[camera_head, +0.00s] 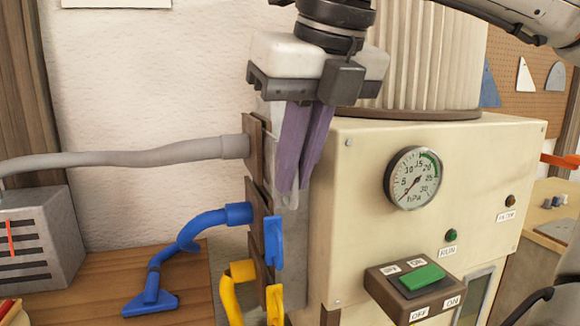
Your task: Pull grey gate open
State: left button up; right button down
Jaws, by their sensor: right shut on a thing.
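The grey gate's slide (271,113) shows as a pale grey plate above the top brown gate block (254,150), where the grey hose (130,158) joins. My right gripper (292,190) hangs down from above with its purple fingers shut at the grey gate's pull tab, which they mostly hide. A pale grey bit shows around the fingertips. How far the gate is out is hard to tell. My left gripper is not in view.
Below are the blue gate tab (273,243) with its blue hose (198,230) and the yellow gate tab (275,304). The cream machine cabinet (350,240) with a gauge (413,178) and a green switch (422,277) stands close on the right. Wooden bench (190,270) lies left.

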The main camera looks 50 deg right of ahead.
jog(key=c, duration=1.9)
grip_release()
jog(key=shift+r, duration=0.1)
jog(key=v, duration=1)
jog(key=shift+p, duration=0.35)
